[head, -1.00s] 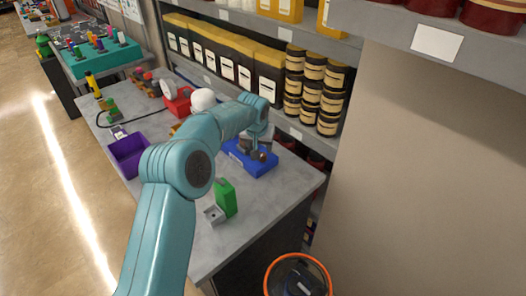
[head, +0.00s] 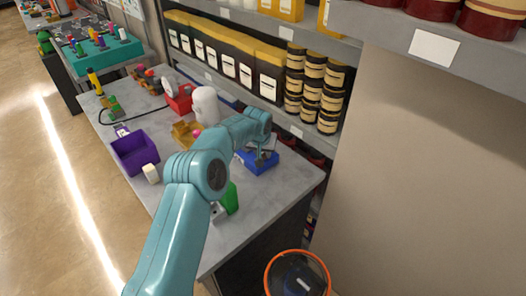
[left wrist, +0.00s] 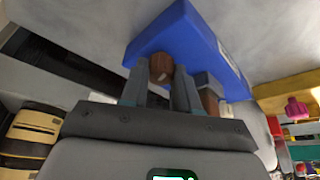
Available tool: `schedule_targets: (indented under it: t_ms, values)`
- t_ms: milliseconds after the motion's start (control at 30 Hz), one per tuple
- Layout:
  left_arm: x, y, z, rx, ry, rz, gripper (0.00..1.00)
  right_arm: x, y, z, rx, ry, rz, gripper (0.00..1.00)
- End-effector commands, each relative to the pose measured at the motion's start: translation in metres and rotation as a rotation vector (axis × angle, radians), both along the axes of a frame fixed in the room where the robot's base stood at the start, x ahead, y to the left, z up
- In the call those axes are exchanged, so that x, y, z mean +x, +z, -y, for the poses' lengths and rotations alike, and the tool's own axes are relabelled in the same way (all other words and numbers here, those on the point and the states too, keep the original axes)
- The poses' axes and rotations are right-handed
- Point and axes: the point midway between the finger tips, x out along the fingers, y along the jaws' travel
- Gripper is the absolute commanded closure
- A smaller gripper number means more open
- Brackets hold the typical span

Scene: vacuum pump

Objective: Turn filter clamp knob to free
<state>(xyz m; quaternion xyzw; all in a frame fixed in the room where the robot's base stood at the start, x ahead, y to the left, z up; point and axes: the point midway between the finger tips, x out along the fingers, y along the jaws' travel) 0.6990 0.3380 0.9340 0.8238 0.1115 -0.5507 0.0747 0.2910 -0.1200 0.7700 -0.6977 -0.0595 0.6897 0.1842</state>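The blue pump base (head: 262,167) lies on the grey workbench near its right end. My left gripper (head: 258,152) is over it and hides most of what stands on it. In the left wrist view, a brown knob (left wrist: 161,68) with a pale mark shows in front of the blue base (left wrist: 184,38). My left gripper's fingers (left wrist: 160,82) are apart, one on each side of this knob. I cannot tell whether they press on it. A second brown part (left wrist: 210,101) beside a grey block is outside the right finger. My right gripper is out of view.
On the workbench (head: 283,186) are a purple bin (head: 134,152), a white bottle (head: 206,106), a red bin (head: 181,101) and a green block (head: 230,200). Shelves with jars (head: 314,92) stand behind. An orange-rimmed bin (head: 297,273) is at the bench's right end.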

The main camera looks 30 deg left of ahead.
Motion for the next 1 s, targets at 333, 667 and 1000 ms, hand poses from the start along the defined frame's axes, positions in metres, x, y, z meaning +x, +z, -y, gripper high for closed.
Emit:
schedule_targets:
  t_ms: [333, 667, 1000]
  values:
    - [-0.0004, -0.0006, -0.0023, -0.001, -0.247, -0.002, 1.00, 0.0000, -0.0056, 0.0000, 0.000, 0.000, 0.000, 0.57]
    - [-0.0002, 0.0005, -0.0025, 0.000, -0.397, 0.000, 1.00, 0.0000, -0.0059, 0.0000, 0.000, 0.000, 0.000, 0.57]
    - [-0.0001, 0.0006, -0.0023, 0.000, -0.396, 0.000, 0.44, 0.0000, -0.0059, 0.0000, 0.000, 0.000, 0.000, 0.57]
